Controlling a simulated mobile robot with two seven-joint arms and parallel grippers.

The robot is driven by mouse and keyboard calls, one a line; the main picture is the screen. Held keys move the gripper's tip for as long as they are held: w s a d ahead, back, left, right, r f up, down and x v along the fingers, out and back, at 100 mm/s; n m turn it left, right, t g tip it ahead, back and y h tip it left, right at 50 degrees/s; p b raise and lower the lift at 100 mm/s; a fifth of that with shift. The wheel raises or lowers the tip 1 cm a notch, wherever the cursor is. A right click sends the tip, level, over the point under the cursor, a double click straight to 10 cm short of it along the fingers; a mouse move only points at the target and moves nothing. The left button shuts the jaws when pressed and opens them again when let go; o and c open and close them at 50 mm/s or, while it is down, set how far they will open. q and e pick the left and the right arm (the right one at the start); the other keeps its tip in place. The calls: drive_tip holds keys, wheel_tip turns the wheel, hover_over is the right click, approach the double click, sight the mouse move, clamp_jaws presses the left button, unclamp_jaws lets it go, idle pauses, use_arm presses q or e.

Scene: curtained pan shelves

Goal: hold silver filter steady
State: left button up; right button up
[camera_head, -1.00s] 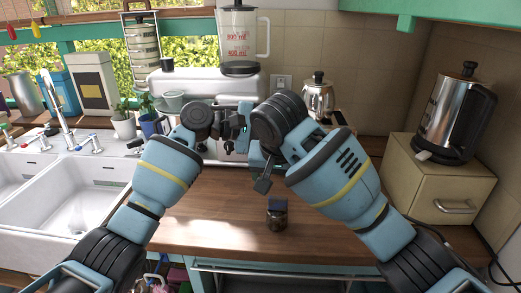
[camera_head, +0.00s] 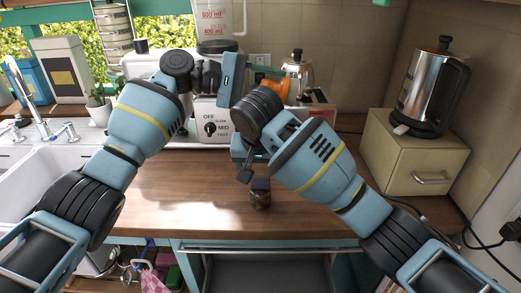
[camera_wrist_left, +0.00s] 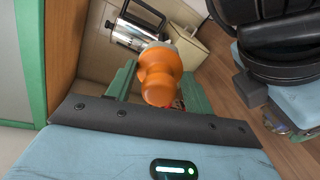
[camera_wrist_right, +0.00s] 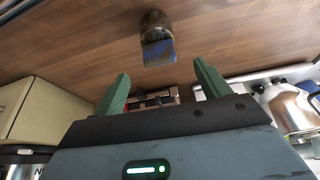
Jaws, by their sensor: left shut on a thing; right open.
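An orange, rounded handle-like thing (camera_wrist_left: 160,78) sits between the green fingers of my left gripper (camera_wrist_left: 158,90), which is shut on it. In the head view the orange thing (camera_head: 277,88) shows beside my left gripper (camera_head: 262,72), held above the counter. No silver filter can be made out; whether the orange thing is its handle I cannot tell. My right gripper (camera_wrist_right: 163,88) is open and empty, with its two green fingers apart. In the head view its fingers are mostly hidden by its own wrist.
The jar (camera_head: 260,193) stands on the wooden counter (camera_head: 200,205). A white blender base (camera_head: 211,128) with a dial and a silver pot (camera_head: 298,72) stand behind the grippers. A cream box (camera_head: 418,165) with a kettle (camera_head: 432,90) is at right. The sink is at left.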

sight(260, 177)
drive_tip(key=x, duration=0.8)
drive_tip(key=shift+r, duration=0.1)
drive_tip(key=c, duration=1.1)
